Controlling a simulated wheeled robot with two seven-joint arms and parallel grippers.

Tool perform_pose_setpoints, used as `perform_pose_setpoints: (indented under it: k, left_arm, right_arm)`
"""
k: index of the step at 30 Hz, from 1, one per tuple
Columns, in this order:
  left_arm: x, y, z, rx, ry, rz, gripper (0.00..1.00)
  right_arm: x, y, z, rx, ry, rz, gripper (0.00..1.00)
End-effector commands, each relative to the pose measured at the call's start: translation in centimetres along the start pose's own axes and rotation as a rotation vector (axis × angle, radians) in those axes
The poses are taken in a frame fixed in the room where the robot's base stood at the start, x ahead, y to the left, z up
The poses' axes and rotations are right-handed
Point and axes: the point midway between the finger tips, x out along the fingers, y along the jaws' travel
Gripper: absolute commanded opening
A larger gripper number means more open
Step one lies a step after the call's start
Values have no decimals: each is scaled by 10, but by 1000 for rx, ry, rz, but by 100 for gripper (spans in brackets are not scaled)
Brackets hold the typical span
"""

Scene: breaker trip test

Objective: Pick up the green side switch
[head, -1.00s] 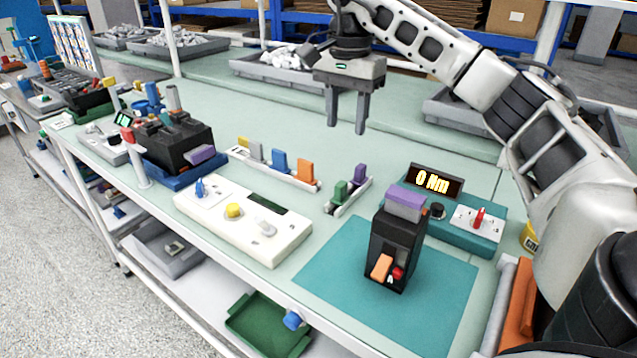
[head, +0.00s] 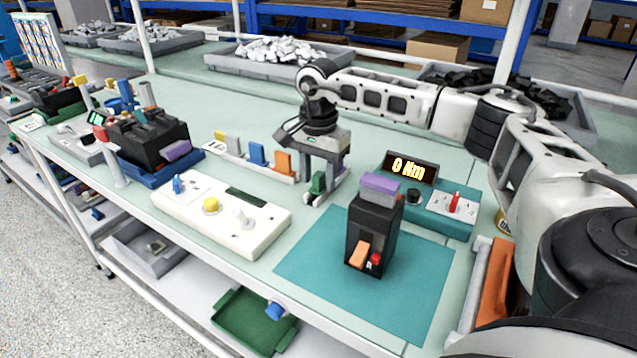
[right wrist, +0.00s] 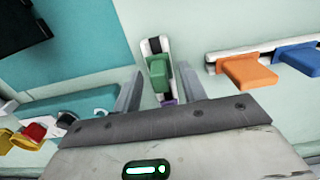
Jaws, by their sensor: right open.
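The green side switch (head: 317,183) stands in a small white rack (head: 331,193) near the middle of the table. My right gripper (head: 320,190) is open and comes down over it, with a finger to either side in the head view. In the right wrist view the green switch (right wrist: 159,76) shows between and just beyond the two open fingers (right wrist: 157,92). I cannot tell whether the fingers touch it. A purple switch (right wrist: 167,101) is partly hidden behind the gripper body. My left gripper is not in view.
A longer rack with an orange switch (head: 283,161) and a blue switch (head: 258,153) stands to the left. A black breaker (head: 372,232) with a purple top stands on the teal mat (head: 420,275). A torque display (head: 410,167) is to the right. A white test box (head: 222,214) lies left.

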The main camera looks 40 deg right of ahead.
Motion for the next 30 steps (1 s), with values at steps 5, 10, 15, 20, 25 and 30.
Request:
perform_pose_setpoints:
  k: [5,10,15,20,25,30]
  left_arm:
    - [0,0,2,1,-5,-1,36]
    - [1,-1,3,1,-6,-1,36]
    - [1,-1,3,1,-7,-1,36]
    - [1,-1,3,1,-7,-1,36]
    - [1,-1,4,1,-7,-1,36]
    - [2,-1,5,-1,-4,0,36]
  right_arm:
    - [6,0,0,1,0,-1,42]
    - [6,0,0,1,0,-1,31]
    - [6,0,0,1,0,-1,4]
    - [6,0,0,1,0,-1,4]
    - [1,0,0,1,0,-2,4]
    - [-15,-1,0,0,0,-5,4]
